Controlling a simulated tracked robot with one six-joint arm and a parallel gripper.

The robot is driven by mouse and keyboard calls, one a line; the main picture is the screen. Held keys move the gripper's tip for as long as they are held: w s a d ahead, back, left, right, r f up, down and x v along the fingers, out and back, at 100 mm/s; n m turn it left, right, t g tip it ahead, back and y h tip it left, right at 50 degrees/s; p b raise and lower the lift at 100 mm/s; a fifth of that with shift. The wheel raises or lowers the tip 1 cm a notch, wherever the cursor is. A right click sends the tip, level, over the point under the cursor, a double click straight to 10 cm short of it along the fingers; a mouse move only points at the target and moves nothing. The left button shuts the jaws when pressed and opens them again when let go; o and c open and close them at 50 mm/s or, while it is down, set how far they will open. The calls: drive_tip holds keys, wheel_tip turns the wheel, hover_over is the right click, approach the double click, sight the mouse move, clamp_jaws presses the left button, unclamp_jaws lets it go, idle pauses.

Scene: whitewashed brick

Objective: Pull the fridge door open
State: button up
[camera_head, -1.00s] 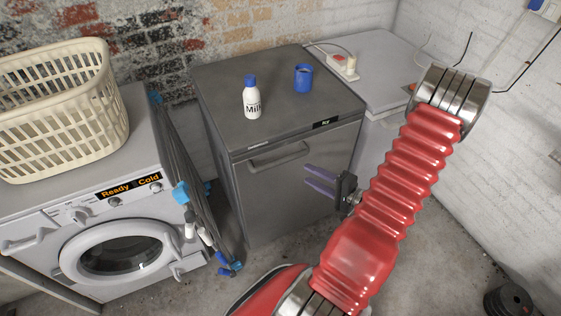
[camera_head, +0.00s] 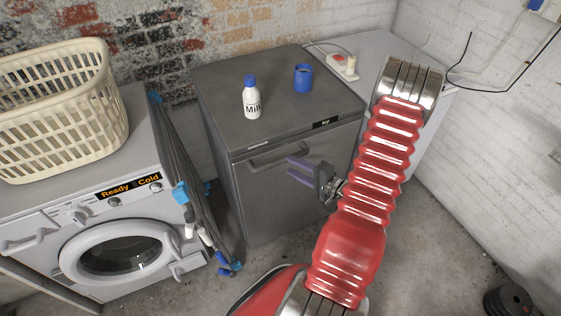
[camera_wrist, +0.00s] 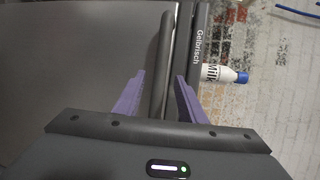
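The dark grey fridge (camera_head: 235,90) stands in the middle of the head view, its front door (camera_head: 265,205) shut. A bar handle (camera_head: 268,160) runs along the door's top edge; it also shows in the wrist view (camera_wrist: 165,50). My gripper (camera_head: 289,166) is in front of the door, close to the right part of the handle. Its purple fingers are open. In the wrist view the handle lies between the two fingers of my gripper (camera_wrist: 160,76), with a gap on each side. I cannot tell whether the fingertips reach around it.
A milk bottle (camera_head: 252,100) and a blue mug (camera_head: 303,78) stand on the fridge. On the left is a washing machine (camera_head: 45,212) with a laundry basket (camera_head: 65,110), and a folded rack (camera_head: 185,145) beside it. A weight (camera_head: 508,302) lies lower right. Some floor is bare.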

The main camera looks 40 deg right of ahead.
sight(282, 161)
drive_tip(key=shift+x, duration=3.05)
drive_tip(key=shift+c, duration=0.3)
clamp_jaws()
drive_tip(key=shift+a, duration=0.1)
